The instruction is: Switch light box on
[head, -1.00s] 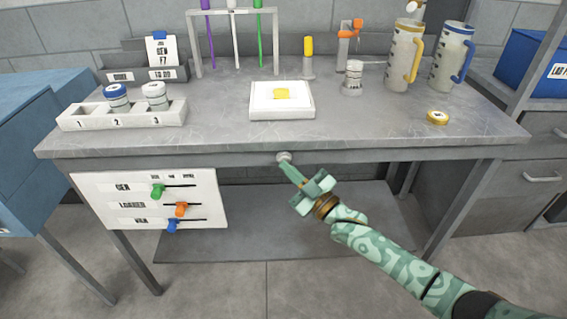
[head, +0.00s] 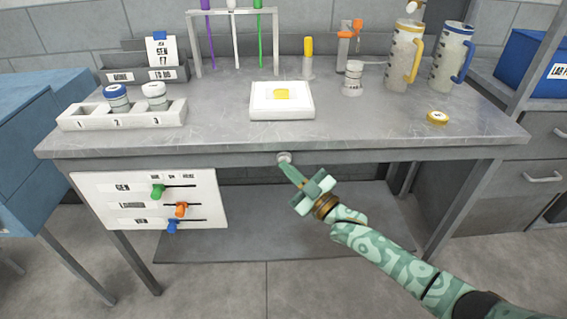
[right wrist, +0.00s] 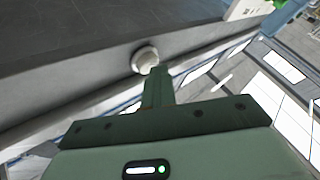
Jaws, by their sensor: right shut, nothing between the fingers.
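The light box (head: 265,113) is a white square slab on the grey bench, with a yellow patch (head: 281,94) on its top. A small round pale knob (head: 284,156) sits on the bench's front edge below the light box. It also shows in the right wrist view (right wrist: 144,59). My right gripper (head: 284,167) is shut and empty, with its fingertips at the knob's lower side. In the right wrist view the fingertips (right wrist: 158,72) overlap the knob's lower right edge; I cannot tell whether they press on it. My left gripper is not in view.
A white rack with two jars (head: 130,114) stands on the bench's left. A white panel with coloured sliders (head: 150,201) hangs below the bench at left. The space in front of the bench is clear.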

